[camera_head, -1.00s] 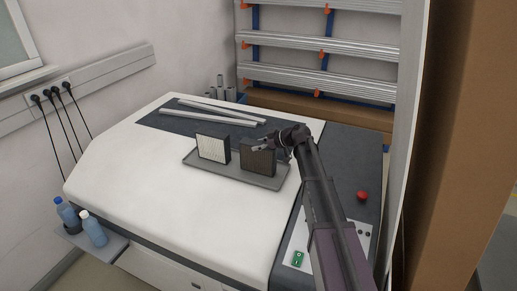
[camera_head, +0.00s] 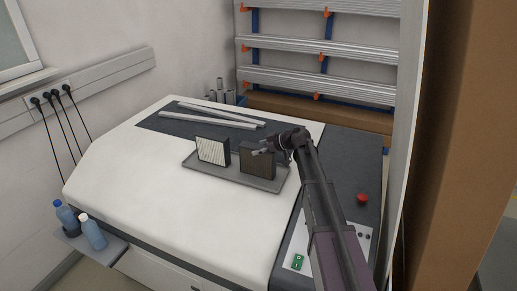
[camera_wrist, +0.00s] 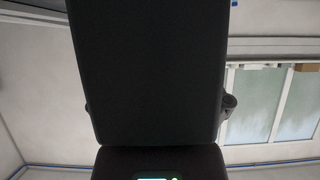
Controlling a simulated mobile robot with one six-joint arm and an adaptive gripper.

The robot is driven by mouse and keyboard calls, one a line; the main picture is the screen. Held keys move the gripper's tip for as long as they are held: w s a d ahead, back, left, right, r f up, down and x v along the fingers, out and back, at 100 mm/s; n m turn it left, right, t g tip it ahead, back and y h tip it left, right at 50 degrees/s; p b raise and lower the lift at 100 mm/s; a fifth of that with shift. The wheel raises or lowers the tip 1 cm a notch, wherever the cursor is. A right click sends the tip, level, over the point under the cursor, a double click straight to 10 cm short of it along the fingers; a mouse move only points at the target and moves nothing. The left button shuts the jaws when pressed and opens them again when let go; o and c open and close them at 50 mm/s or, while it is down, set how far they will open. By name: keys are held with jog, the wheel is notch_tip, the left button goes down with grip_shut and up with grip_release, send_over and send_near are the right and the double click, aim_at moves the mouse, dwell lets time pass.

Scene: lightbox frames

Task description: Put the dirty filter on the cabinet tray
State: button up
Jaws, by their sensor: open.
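The dirty filter (camera_head: 257,165), a dark brown-grey square block in a dark frame, stands upright on the right part of the grey cabinet tray (camera_head: 265,184). My gripper (camera_head: 262,152) is open at the filter's upper right, with its fingers in front of the filter's upper part in the head view. I cannot tell whether they touch it. In the wrist view a large dark block (camera_wrist: 145,65) fills the middle; it is too dark to tell what it is.
A pale, clean-looking filter (camera_head: 212,151) stands on the tray's left part, close to the dark one. Metal bars (camera_head: 210,114) lie behind. A red button (camera_head: 362,198) and a green switch (camera_head: 298,262) are at right. Bottles (camera_head: 92,232) stand at lower left. The white cabinet top (camera_head: 150,185) is clear.

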jog(key=shift+r, duration=0.15)
jog(key=shift+s+d+r+p, duration=0.1)
jog(key=shift+d+r+p, duration=0.1)
jog(key=shift+d+p, duration=0.2)
jog(key=p+v, duration=0.5)
jog(key=v, duration=0.6)
jog(key=shift+s, duration=0.15)
